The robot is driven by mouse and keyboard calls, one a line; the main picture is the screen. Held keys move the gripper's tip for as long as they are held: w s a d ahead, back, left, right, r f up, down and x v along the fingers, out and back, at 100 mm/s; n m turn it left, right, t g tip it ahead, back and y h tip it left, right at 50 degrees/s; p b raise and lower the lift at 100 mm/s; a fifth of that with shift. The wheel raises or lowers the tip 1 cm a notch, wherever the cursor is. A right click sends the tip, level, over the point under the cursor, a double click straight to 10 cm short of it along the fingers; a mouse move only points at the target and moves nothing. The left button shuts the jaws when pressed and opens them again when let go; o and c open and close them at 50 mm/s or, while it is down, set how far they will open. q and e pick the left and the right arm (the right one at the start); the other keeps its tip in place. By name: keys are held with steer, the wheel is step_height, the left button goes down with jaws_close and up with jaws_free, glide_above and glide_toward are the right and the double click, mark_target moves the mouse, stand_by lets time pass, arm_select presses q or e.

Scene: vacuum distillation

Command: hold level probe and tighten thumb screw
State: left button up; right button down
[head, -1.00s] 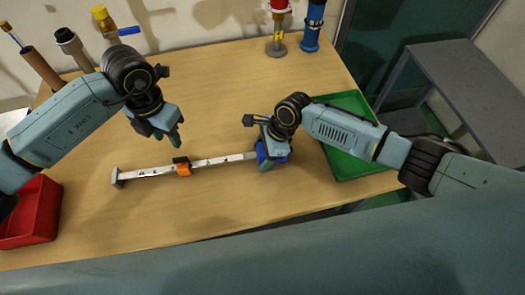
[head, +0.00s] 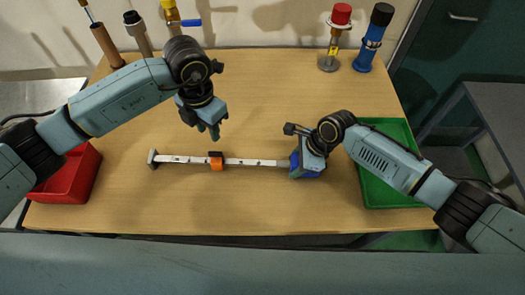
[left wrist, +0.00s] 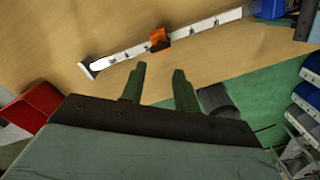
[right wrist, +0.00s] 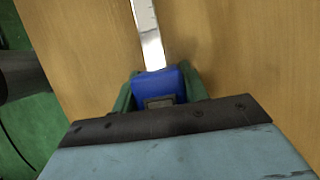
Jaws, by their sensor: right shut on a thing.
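The level probe (head: 250,162) is a pale marked bar lying across the wooden table, with a foot at its left end and a blue head (right wrist: 158,86) at its right end. An orange slider with a dark top (head: 216,162) sits near its middle; it also shows in the left wrist view (left wrist: 158,38). I cannot make out the thumb screw itself. My right gripper (right wrist: 160,90) is shut on the blue head, one green finger on each side. My left gripper (left wrist: 158,82) is open and empty, above the table behind the orange slider; its fingers are apart.
A red bin (head: 78,176) stands at the left and a green tray (head: 375,190) at the right. Several upright tools and fittings stand along the back edge, including a red-topped one (head: 334,40) and a blue one (head: 372,42).

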arm_select(q)
steer(key=n+h, duration=0.4)
steer(key=n, duration=2.1)
glide_toward(215, 153)
steer(key=x, duration=0.8)
steer(key=shift+f, duration=0.25)
jaws_close()
